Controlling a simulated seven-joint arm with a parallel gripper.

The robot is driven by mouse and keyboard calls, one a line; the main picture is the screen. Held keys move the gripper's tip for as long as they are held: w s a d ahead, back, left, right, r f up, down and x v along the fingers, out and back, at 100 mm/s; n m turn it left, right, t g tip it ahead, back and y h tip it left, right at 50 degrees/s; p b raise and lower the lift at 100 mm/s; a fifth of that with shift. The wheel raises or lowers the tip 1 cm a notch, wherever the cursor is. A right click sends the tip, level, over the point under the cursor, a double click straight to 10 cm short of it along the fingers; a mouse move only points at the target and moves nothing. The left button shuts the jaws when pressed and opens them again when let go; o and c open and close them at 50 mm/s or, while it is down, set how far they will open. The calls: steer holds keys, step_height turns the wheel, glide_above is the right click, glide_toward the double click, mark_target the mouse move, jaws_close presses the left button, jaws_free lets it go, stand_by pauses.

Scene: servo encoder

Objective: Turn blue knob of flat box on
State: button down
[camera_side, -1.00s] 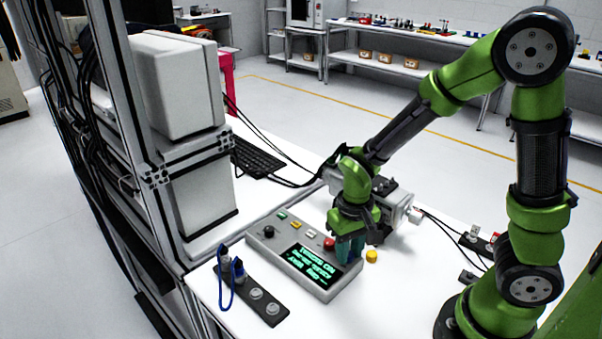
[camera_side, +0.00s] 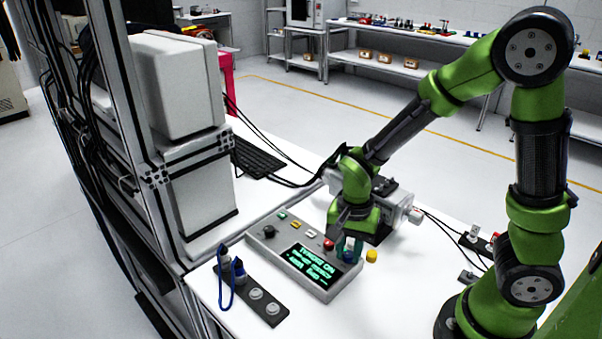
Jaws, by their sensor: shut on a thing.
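The flat grey box (camera_side: 324,293) lies on the white table, with a lit screen (camera_side: 311,263) showing cyan text. The knob's pointing direction cannot be told. A red button (camera_side: 329,244) sits on the box just left of the fingers.
A yellow button (camera_side: 372,256) is right of my fingers. A black strip with blue cable plugs (camera_side: 258,300) lies left of the box. A grey machine (camera_side: 398,203) stands behind my gripper.

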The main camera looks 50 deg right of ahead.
mark_target(347, 253)
steer(key=shift+m, duration=0.5)
steer(key=c, duration=0.9)
jaws_free()
step_height(347, 253, up, 17)
steer(key=shift+n, duration=0.3)
steer(key=s+r+n+t+y, duration=0.2)
steer(key=s+r+n+t, duration=0.1)
steer(key=s+n+t, duration=0.2)
steer(key=n+t, duration=0.2)
steer(key=n, duration=0.2)
steer(key=shift+s+a+n, duration=0.25)
steer(key=shift+a+n, duration=0.05)
steer(key=shift+n, duration=0.1)
